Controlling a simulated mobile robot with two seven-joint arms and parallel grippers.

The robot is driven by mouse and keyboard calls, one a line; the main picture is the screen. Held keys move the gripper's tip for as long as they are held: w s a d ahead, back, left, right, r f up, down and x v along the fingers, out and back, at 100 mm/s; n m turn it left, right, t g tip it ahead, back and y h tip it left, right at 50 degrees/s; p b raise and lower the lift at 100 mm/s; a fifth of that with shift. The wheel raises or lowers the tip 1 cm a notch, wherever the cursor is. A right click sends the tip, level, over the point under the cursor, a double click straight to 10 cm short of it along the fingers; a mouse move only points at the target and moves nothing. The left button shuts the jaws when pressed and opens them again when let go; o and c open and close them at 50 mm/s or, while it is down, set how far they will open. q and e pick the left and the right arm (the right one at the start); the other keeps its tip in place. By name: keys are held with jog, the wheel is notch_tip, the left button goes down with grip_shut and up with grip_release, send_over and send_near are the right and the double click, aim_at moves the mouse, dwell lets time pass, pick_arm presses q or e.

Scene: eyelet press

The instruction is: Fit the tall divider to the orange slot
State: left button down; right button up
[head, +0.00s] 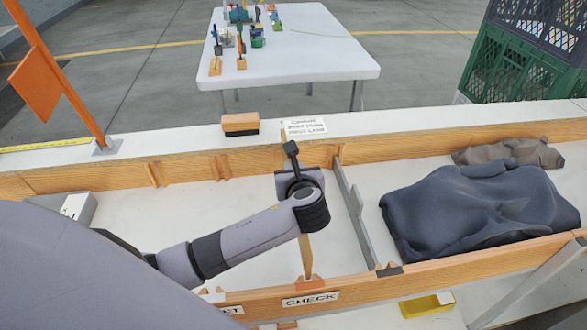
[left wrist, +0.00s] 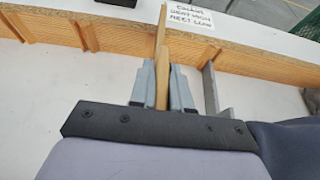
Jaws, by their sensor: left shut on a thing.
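The tall divider is a thin wooden board held by my left gripper (head: 298,182). In the left wrist view the gripper's grey fingers (left wrist: 161,88) are shut on the divider (left wrist: 161,55), one on each side. In the head view the divider's lower end (head: 305,257) shows below my wrist, near an orange piece (head: 307,284) on the front wooden rail, by the CHECK label. This piece looks like the orange slot. My wrist hides the divider's middle, and I cannot tell whether its ends touch the rails. My right gripper is out of view.
A grey divider (head: 355,215) stands just right of my gripper, spanning the bin. Dark cloth (head: 480,210) fills the right compartment. A grey box (head: 77,207) is at the left. The back rail (head: 225,163) has wooden slot blocks. A yellow tray (head: 427,304) sits in front.

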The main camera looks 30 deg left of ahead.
pick_arm(q)
jog(key=shift+f+b, duration=2)
jog(key=shift+f, duration=2.6)
dwell(0.7)
jog(key=c, duration=1)
grip_release()
notch_tip(320, 180, up, 3)
jog(key=p, duration=0.3)
jog(key=shift+f, duration=0.2)
jog(key=shift+r+p, duration=0.5)
jog(key=shift+r, duration=0.7)
